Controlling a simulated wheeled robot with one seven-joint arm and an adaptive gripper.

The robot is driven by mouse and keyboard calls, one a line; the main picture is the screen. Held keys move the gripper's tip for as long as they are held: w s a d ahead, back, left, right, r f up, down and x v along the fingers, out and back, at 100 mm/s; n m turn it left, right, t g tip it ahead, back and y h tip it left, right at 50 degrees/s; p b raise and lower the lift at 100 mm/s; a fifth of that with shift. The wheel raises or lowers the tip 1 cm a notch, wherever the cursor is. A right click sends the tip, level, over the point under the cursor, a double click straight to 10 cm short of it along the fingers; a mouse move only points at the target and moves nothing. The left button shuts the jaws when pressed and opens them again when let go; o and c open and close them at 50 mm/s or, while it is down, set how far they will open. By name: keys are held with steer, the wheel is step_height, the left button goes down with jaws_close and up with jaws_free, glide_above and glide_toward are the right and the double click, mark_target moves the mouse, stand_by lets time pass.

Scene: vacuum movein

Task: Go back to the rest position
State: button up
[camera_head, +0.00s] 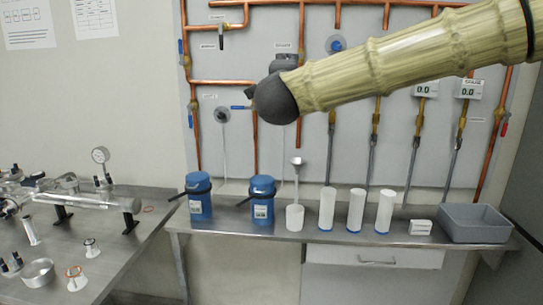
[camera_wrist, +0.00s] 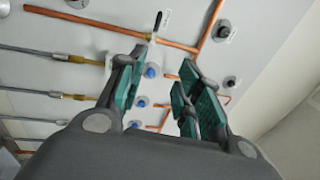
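My gripper (camera_wrist: 160,82) is open and empty in the wrist view, its green-padded fingers well apart. It is up in the air and faces the wall panel of copper pipes and valves, which appears tilted in that view. In the head view my arm, in a tan ribbed sleeve, reaches in from the upper right, across the panel and above the bench. The arm ends in a dark rounded joint with dark parts behind it, and I cannot make out the fingers there.
The back bench (camera_head: 340,237) holds two blue flasks (camera_head: 200,196) (camera_head: 262,200), a small white cup (camera_head: 294,217), three white cylinders (camera_head: 357,209), a small white box (camera_head: 420,227) and a grey bin (camera_head: 474,223). Glass apparatus (camera_head: 85,201) covers the left bench. Copper pipes (camera_head: 197,130) line the panel.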

steer(key=w+a+f+n+g+y, duration=0.1)
steer(key=w+f+n+g, duration=0.15)
steer(key=f, duration=1.15)
steer(key=w+f+n+g+y, duration=0.15)
steer(key=f+n, duration=0.25)
steer(key=f, duration=0.9)
steer(key=s+d+f+n+g+p, duration=0.1)
steer(key=s+f+n, duration=0.15)
steer(key=f, duration=0.65)
steer(key=s+d+f+n+g+y, duration=0.1)
steer(key=s+f+g, duration=0.15)
steer(key=f, duration=0.65)
steer(key=s+d+f+n+g+p, duration=0.1)
steer(key=s+f, duration=0.3)
steer(key=f, duration=0.6)
steer(key=s+d+f+n+g, duration=0.2)
steer(key=s+d+f+g, duration=0.1)
steer(key=s+f, duration=0.65)
steer(key=s+d+f+n+g, duration=0.2)
steer(key=s+d+f, duration=0.2)
steer(key=s+f, duration=0.6)
steer(key=s+d+f+n+g, duration=0.2)
steer(key=s+d+f+g, duration=0.1)
steer(key=s, duration=0.9)
steer(key=s+d+f+n+g+h+p, duration=0.1)
steer(key=s+d+f+g, duration=0.2)
steer(key=s, duration=1)
steer(key=d+f, duration=0.3)
steer(key=shift+d+f+n, duration=0.25)
steer(key=shift+d+n, duration=0.15)
